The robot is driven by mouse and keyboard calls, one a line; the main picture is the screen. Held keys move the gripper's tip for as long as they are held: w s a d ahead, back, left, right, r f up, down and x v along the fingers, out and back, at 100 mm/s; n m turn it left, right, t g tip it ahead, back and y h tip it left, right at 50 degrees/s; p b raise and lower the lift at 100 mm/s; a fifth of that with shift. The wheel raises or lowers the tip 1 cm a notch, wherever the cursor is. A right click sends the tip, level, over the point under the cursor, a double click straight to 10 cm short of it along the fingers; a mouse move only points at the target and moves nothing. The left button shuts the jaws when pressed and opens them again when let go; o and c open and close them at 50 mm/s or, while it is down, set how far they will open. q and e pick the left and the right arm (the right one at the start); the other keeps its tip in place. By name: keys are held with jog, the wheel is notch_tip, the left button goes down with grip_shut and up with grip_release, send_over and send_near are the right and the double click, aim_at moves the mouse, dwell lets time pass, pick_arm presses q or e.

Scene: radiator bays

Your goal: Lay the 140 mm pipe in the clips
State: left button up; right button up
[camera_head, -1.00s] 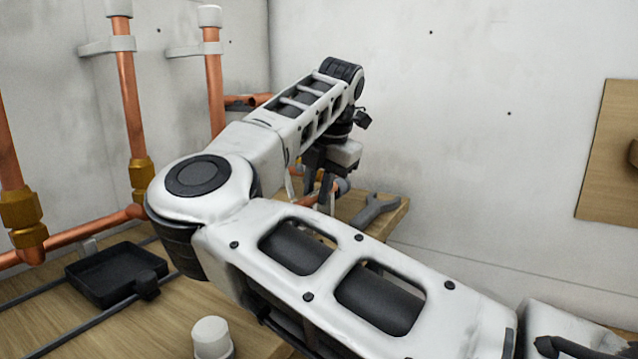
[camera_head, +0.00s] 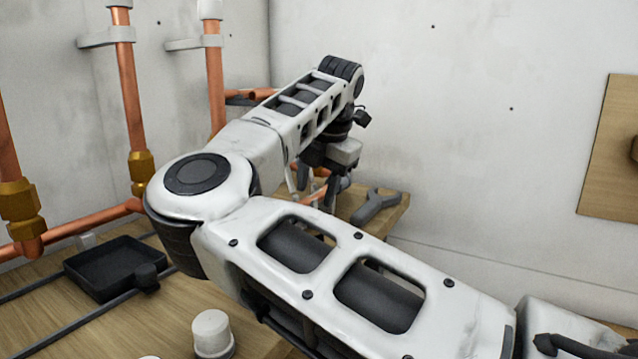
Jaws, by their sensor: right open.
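My right gripper (camera_head: 322,192) is at the far end of my right arm, over the back of the wooden bench (camera_head: 180,310). It is open, and its fingers are small and partly hidden by my arm. Short bits of copper (camera_head: 310,197) show at its fingers. I cannot tell whether they belong to the 140 mm pipe or to fixed pipework. A light grey clip (camera_head: 86,242) shows under the horizontal copper pipe (camera_head: 100,226) at left. Other clips are not clearly visible, perhaps behind my arm. My left gripper is not in view.
A grey fork-ended tool (camera_head: 377,205) lies right of the gripper. A black tray (camera_head: 112,268) sits on the bench at left, and a white-capped item (camera_head: 212,331) stands in front. Upright copper pipes (camera_head: 130,95) run up the wall. A wooden board (camera_head: 612,150) hangs at right.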

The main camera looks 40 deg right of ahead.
pick_arm(q)
jog(key=p, duration=0.2)
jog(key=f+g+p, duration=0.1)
jog(key=p, duration=0.1)
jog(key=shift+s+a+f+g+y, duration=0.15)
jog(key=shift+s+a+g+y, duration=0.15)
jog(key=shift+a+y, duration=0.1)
pick_arm(e)
jog(key=v, duration=1.6)
jog(key=shift+s+r, duration=0.2)
jog(key=shift+r, duration=0.05)
